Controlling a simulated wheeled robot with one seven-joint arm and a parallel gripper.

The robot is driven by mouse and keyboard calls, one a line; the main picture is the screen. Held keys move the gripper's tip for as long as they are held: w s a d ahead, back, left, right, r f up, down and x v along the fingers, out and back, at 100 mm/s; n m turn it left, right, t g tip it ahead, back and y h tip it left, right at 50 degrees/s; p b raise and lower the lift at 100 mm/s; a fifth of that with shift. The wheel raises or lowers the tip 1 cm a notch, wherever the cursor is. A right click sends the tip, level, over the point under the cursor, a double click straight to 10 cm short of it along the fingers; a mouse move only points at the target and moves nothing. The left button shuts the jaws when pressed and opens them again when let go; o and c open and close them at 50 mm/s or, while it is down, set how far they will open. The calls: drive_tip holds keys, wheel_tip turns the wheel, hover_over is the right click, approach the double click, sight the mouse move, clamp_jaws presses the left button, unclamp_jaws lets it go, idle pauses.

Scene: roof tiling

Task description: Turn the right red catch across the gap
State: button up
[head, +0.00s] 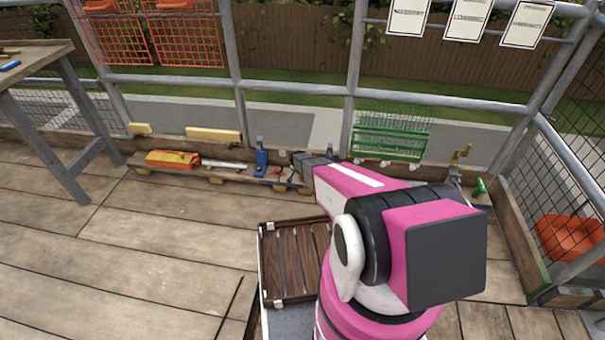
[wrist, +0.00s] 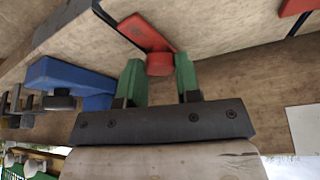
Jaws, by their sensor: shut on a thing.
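In the wrist view a red catch (wrist: 145,30) slants from upper left down to a round red knob. My gripper (wrist: 161,78) has its two green fingers closed on either side of this knob. A second red catch (wrist: 297,7) shows partly at the upper right edge of the wrist view. A dark line runs beside each catch; I cannot tell where the gap's ends lie. In the head view my gripper points down at the low timber by the fence, and its fingertips are hidden.
A blue clamp-like block (wrist: 70,78) sits close to the left finger in the wrist view. A slatted brown crate (head: 284,299) stands in front.

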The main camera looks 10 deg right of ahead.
drive_tip(key=n+y, duration=0.1)
drive_tip(key=n, duration=0.3)
drive_tip(key=shift+s+d+t, duration=0.1)
drive_tip(key=shift+d+t, duration=0.05)
drive_tip(key=shift+t, duration=0.15)
drive_tip(key=n+y, duration=0.2)
drive_tip(key=n, duration=0.2)
drive_tip(key=shift+d+n, duration=0.1)
drive_tip(key=shift+n, duration=0.2)
drive_tip(key=n+y, duration=0.1)
drive_tip(key=n, duration=0.3)
drive_tip(key=shift+d+y, duration=0.1)
drive_tip(key=shift+y, duration=0.3)
drive_tip(key=shift+d+n+g+y, duration=0.1)
drive_tip(key=shift+n+g+y, duration=0.25)
drive_tip(key=shift+n, duration=0.7)
drive_tip(key=shift+n+g+y, duration=0.25)
drive_tip(key=shift+n+g, duration=0.1)
drive_tip(key=shift+n, duration=0.7)
drive_tip(key=o, duration=0.9)
drive_tip(key=shift+r, duration=0.1)
